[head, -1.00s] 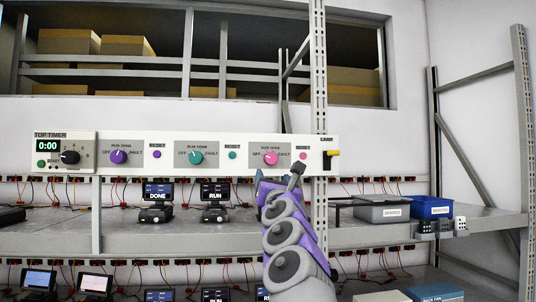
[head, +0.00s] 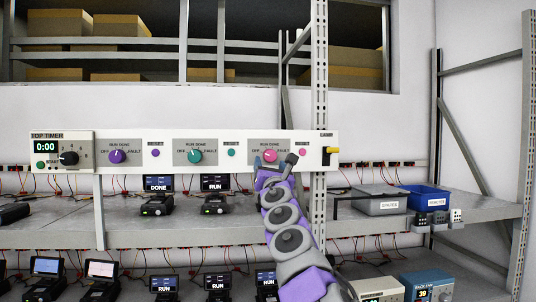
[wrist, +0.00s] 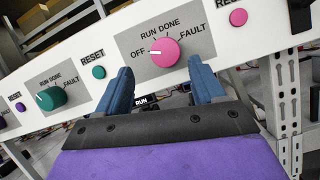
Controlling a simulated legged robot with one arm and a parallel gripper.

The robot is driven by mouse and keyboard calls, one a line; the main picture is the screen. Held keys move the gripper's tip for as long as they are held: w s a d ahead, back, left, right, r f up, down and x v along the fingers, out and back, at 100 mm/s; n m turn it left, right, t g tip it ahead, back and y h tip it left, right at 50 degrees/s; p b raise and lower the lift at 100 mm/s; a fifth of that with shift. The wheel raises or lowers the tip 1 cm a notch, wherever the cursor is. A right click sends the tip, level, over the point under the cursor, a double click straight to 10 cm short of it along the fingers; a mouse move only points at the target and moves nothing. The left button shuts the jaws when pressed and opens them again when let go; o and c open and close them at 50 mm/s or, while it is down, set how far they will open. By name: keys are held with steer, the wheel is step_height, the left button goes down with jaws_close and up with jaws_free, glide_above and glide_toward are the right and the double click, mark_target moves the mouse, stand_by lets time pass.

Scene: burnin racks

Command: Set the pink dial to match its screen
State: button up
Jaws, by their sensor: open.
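The pink dial (wrist: 165,52) is on the white panel, and its white mark points left toward OFF. In the head view the pink dial (head: 270,156) is just above my gripper (head: 274,169). In the wrist view my gripper (wrist: 160,68) is open and empty, its blue fingers just below the dial, one to each side, not visibly touching it. A small screen reading RUN (wrist: 141,100) shows between the fingers; I cannot tell whether it belongs to the pink dial. In the head view the space below the pink dial is hidden by my arm.
The teal dial (head: 195,156) and purple dial (head: 117,156) are to the left. A pink reset button (wrist: 238,17) is right of the pink dial. A metal post (head: 319,90) rises at right.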

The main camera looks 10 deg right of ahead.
mark_target(270, 158)
steer(key=shift+w+d+r+p, duration=0.3)
steer(key=shift+w+d+p, duration=0.2)
steer(key=shift+w+p, duration=0.15)
steer(key=shift+w+d+r+p, duration=0.2)
steer(key=shift+w+r+p, duration=0.05)
steer(key=shift+w+p, duration=0.4)
steer(key=shift+w+a+r+p, duration=0.1)
steer(key=shift+w+r+p, duration=0.1)
steer(key=shift+w+p, duration=0.3)
steer(key=shift+w+a, duration=0.4)
steer(key=shift+d, duration=0.2)
steer(key=shift+d, duration=0.15)
steer(key=shift+c, duration=1.3)
steer(key=c, duration=0.8)
